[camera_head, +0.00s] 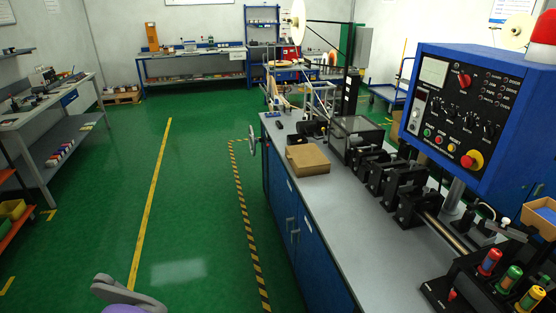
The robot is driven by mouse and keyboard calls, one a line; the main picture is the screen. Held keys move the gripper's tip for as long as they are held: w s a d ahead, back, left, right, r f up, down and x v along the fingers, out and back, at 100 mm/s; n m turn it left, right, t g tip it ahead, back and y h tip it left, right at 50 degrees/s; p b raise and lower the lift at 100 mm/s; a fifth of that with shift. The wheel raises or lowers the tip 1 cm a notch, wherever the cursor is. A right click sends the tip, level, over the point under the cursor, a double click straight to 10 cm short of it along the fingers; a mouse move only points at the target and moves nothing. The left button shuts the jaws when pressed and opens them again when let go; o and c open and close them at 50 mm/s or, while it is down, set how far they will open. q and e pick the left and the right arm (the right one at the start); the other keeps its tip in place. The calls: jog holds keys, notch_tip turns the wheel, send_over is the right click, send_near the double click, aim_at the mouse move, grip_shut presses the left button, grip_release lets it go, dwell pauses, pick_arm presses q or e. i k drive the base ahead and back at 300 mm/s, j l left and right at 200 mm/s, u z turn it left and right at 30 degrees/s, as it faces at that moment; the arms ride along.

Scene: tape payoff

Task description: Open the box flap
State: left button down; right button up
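A brown cardboard box (307,159) sits on the grey top of the blue workbench (325,208), near its left edge. Its top looks flat and closed; the flap's edges are too small to make out clearly.
A black machine with rollers (390,180) stands right of the box, and a clear-covered unit (356,132) just behind it. A handwheel (252,140) sticks out at the bench's left side. A blue control panel (462,118) overhangs the right. Green floor left of the bench is mostly free.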

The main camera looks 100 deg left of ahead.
aim_at(308, 155)
jog(key=u, duration=3.15)
jog(key=i+j+u, duration=0.15)
jog(key=i+j, duration=0.15)
jog(key=i, duration=0.6)
jog(key=i+j+u, duration=0.1)
jog(key=i, duration=0.85)
jog(key=i+j+u, duration=0.15)
jog(key=i, duration=0.8)
